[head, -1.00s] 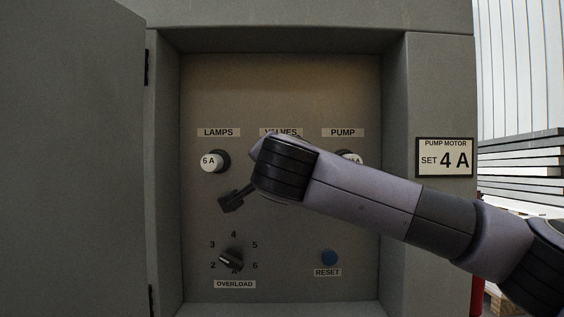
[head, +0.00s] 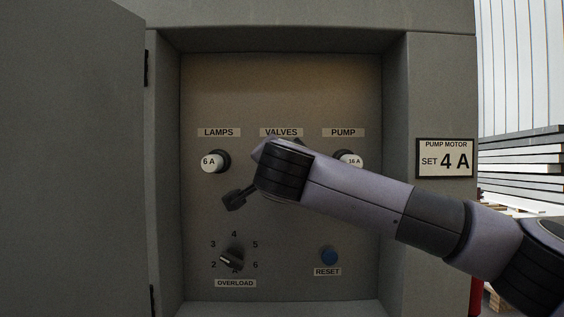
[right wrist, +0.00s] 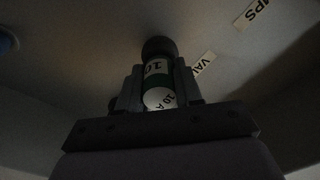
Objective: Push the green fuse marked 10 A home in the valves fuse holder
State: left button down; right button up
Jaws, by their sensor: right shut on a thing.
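The fuse (right wrist: 157,82), white with a green band and marked 10 A, is between the fingers of my right gripper (right wrist: 159,76) in the right wrist view. The gripper is shut on it. The fuse's far end meets the dark round valves fuse holder (right wrist: 158,46); I cannot tell how deep it sits. In the head view the VALVES label (head: 281,132) shows above my right wrist, which hides the fuse and most or all of the holder. My left gripper is not in view.
The lamps fuse (head: 209,161), marked 6 A, is on the left and the pump fuse (head: 353,161), marked 16 A, on the right. Below are the overload dial (head: 232,259) and blue reset button (head: 329,256). The recess walls and open door (head: 70,160) flank the panel.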

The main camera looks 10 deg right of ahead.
jog(key=shift+w, duration=0.25)
jog(key=o, duration=1.1)
jog(key=b+v, duration=0.1)
jog(key=v, duration=0.6)
jog(key=shift+d+b, duration=0.1)
jog(key=shift+b, duration=0.2)
